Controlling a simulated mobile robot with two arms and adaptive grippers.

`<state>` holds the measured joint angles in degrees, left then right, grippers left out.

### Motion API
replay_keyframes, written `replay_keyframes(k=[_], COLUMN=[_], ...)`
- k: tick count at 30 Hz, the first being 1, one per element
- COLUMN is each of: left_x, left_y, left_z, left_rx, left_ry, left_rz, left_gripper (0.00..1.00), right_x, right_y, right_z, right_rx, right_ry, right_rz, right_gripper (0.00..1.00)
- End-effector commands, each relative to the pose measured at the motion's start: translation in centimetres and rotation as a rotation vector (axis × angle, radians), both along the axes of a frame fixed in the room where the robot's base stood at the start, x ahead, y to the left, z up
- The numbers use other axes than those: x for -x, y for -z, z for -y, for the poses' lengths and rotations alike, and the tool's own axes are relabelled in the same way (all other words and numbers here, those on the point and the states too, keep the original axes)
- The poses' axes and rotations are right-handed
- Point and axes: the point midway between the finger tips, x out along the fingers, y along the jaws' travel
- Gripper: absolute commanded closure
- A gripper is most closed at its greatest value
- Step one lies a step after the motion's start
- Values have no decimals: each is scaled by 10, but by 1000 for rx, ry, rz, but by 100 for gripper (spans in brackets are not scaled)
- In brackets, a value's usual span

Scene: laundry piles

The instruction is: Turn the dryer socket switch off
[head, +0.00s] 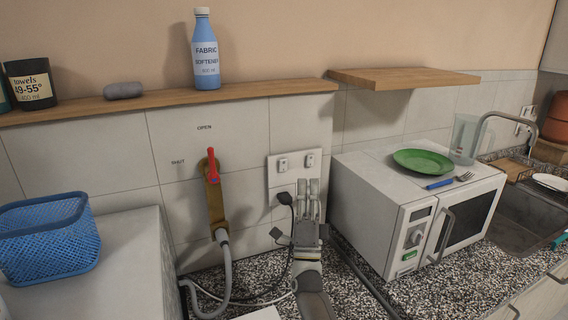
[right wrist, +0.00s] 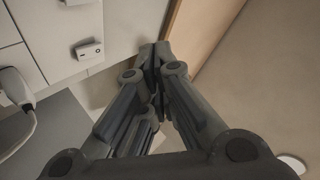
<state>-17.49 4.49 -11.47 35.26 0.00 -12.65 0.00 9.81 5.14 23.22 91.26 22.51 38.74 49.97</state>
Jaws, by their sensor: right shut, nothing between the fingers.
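A white double socket (head: 274,178) is on the tiled wall, with a left switch (head: 283,164) and a right switch (head: 310,160) along its top. A black plug (head: 285,198) sits in its left half, with a cable hanging down. My right gripper (head: 309,183) is shut and empty, pointing up in front of the socket's right half, which it partly hides. In the right wrist view, its closed fingertips (right wrist: 155,57) are apart from one visible switch (right wrist: 88,50); a plug (right wrist: 15,86) shows at left. I cannot tell which switch serves the dryer. My left gripper is out of view.
A red-handled valve (head: 212,165) with a grey hose is left of the socket. A microwave (head: 410,215) bearing a green plate (head: 423,161) stands close on the right. A wooden shelf (head: 400,78) juts out above. A blue basket (head: 48,240) is at far left.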

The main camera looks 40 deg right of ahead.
Motion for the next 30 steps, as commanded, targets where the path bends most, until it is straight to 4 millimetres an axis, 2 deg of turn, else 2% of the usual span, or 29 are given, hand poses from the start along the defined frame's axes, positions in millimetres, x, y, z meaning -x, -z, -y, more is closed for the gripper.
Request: replay_keyframes(k=[15, 21, 30], left_x=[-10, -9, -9], left_y=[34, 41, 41], left_z=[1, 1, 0], left_rx=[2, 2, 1], left_ry=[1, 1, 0], left_rz=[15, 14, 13], left_gripper=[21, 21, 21], right_x=[-64, -76, -79], right_y=[-4, -8, -10], right_z=[20, 24, 25], right_rx=[1, 1, 1], right_ry=[-2, -1, -1], right_rz=[1, -1, -2], right_gripper=[100, 100, 100])
